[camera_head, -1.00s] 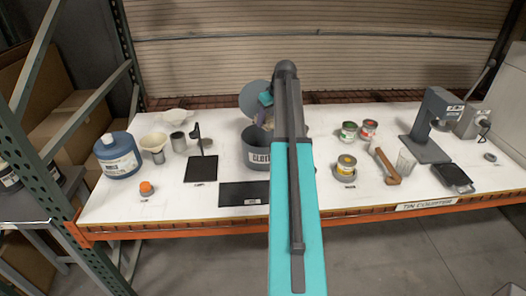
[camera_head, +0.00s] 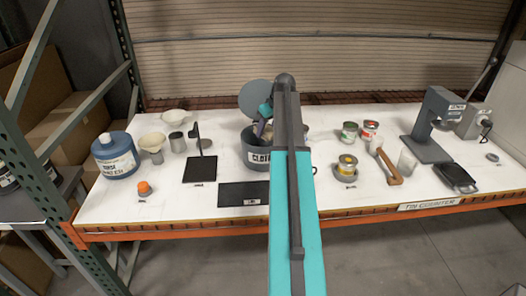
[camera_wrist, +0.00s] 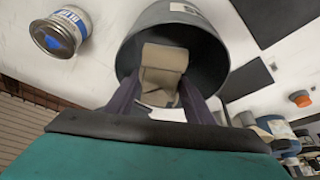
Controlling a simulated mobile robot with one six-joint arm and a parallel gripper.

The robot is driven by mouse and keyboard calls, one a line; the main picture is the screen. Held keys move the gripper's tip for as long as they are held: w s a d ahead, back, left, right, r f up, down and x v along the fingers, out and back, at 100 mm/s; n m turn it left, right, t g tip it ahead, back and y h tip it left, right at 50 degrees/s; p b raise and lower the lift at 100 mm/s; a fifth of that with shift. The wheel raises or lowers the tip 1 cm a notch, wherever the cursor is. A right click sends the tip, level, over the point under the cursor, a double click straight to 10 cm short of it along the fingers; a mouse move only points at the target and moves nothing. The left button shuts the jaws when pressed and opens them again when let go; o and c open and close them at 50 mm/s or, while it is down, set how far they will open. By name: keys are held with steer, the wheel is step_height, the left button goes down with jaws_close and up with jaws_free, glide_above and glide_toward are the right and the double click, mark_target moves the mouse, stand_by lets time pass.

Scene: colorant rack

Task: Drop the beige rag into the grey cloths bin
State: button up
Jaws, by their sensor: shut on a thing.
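The grey cloths bin (camera_head: 258,158) stands open on the white table, with its round lid (camera_head: 256,95) tilted up behind it. In the wrist view the bin's wall (camera_wrist: 205,50) curves around the beige rag (camera_wrist: 163,66). My gripper (camera_wrist: 163,95) is shut on the rag, which hangs folded between the two dark purple fingers at the bin's mouth. In the head view my gripper (camera_head: 264,128) points down over the bin, and my arm hides the bin's right side and most of the rag. I cannot tell whether the rag touches the bin.
A can with a blue label (camera_wrist: 60,32) stands close to the bin. A dark mat (camera_head: 243,194) lies in front of it, and a black stand (camera_head: 199,168) is to its left. Several small cans and a wooden-handled brush (camera_head: 385,163) stand to the right.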

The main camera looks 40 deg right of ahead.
steer(key=o, duration=1.1)
steer(key=shift+c, duration=0.2)
steer(key=shift+r, duration=0.1)
steer(key=b+v, duration=0.4)
steer(key=v, duration=0.9)
steer(key=shift+s+r, duration=0.15)
steer(key=shift+r, duration=0.15)
